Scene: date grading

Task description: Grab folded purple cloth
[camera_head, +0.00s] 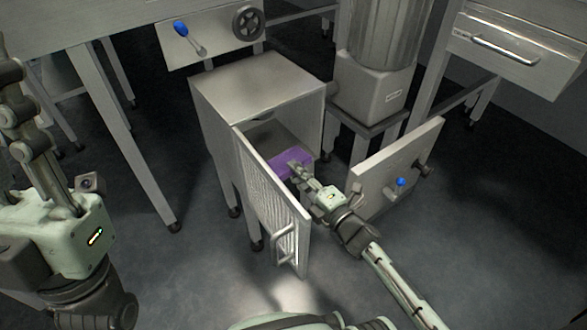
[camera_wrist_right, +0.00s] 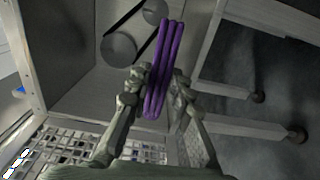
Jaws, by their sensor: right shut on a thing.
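The folded purple cloth (camera_head: 289,162) is at the open front of a small metal cabinet (camera_head: 262,84). My right gripper (camera_head: 298,174) reaches past the open cabinet door and is shut on the cloth. In the right wrist view the cloth (camera_wrist_right: 166,65) shows edge-on as several stacked folds, upright between the two fingers of the right gripper (camera_wrist_right: 155,95). I cannot tell whether the cloth still touches the cabinet's floor. My left gripper (camera_head: 22,115) is at the far left, away from the cabinet, and its fingertips are partly out of frame.
The cabinet door (camera_head: 272,200) with its mesh panel and handle stands open left of my right arm. A grey panel with a blue knob (camera_head: 400,182) stands right of it. A metal drum machine (camera_head: 372,85) is behind. Table legs (camera_head: 125,135) stand left. Open floor lies in front.

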